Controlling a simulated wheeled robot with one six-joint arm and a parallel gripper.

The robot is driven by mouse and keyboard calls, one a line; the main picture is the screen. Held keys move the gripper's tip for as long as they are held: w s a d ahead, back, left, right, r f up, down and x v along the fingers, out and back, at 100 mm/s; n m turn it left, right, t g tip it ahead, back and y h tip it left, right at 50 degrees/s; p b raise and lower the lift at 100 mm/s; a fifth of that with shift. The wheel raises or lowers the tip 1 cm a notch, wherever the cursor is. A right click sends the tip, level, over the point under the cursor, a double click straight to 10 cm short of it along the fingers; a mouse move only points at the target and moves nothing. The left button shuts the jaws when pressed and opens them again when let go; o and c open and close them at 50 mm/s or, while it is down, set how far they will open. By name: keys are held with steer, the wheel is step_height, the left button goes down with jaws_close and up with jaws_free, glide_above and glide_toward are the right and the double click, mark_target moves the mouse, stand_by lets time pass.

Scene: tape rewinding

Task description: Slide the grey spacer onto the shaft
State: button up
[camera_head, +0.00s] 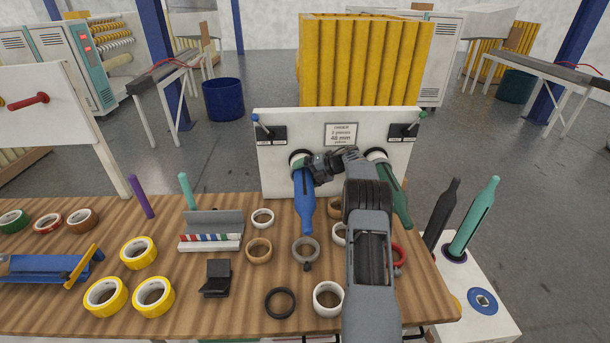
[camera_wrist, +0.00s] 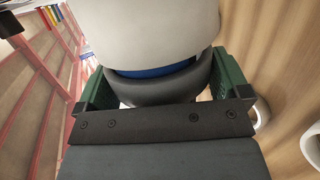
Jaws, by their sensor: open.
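A blue shaft (camera_head: 305,205) and a green shaft (camera_head: 400,205) stick out from the white panel (camera_head: 280,184). My gripper (camera_head: 312,166) is at the panel end of the blue shaft. In the wrist view, its green fingers (camera_wrist: 163,88) stand open on either side of a dark grey ring (camera_wrist: 150,92), which looks like the grey spacer. A strip of blue (camera_wrist: 155,71) and a large pale round body show just beyond the ring. The ring's lower part is hidden by the gripper. I cannot tell whether the fingers touch it.
On the wooden table lie a grey ring with a knob (camera_head: 305,250), a black ring (camera_head: 280,303), a white roll (camera_head: 328,299) and several yellow rolls (camera_head: 106,297). A small black stand (camera_head: 216,279) is nearby. My arm hides some of the table's right side.

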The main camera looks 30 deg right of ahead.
steer(key=o, duration=0.5)
steer(key=shift+o, duration=0.2)
steer(key=b+v, duration=0.2)
steer(key=v, duration=1.2)
steer(key=shift+f, duration=0.15)
steer(key=shift+c, duration=0.5)
